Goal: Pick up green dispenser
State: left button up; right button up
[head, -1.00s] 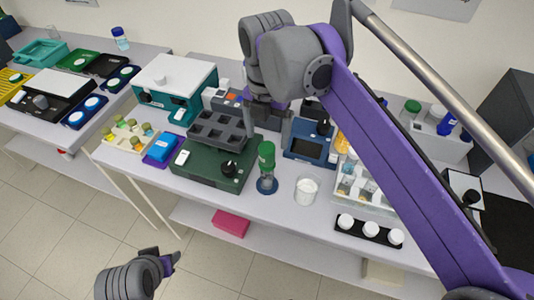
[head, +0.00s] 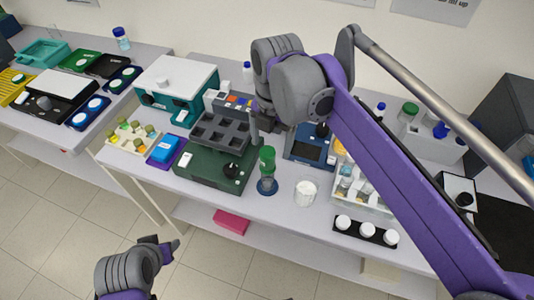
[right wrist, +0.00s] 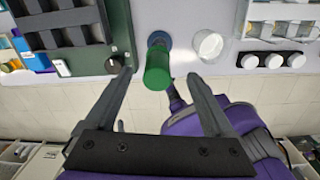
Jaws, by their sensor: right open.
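The green dispenser (head: 267,158) stands upright on a dark blue round base (head: 267,186) near the front edge of the bench. It also shows in the right wrist view (right wrist: 157,72), where its green top appears between my finger tips. My right gripper (head: 264,132) is open and empty, just above and behind the dispenser in the head view. Its fingers (right wrist: 160,76) are spread apart and do not visibly touch the dispenser; the arm partly hides them in the head view. My left gripper (head: 170,246) is low in front of the bench, its jaws unclear.
A dark green device (head: 205,168) with a grey rack (head: 220,132) stands left of the dispenser. A white beaker (head: 305,193) stands close on its right. A black strip with white-capped jars (head: 365,233) lies further right. A blue device (head: 305,148) stands behind.

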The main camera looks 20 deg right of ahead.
aim_at(268, 163)
jog(key=shift+s+f, duration=0.25)
jog(key=shift+f, duration=0.3)
jog(key=shift+s+f, duration=0.2)
jog(key=shift+f, duration=0.35)
jog(key=f, duration=0.3)
jog(key=w+f, duration=0.1)
jog(key=f, duration=0.1)
jog(key=shift+a, duration=0.4)
jog(key=shift+f, duration=0.25)
pick_arm(q)
jog(key=shift+s+f, duration=0.15)
jog(key=shift+s, duration=0.25)
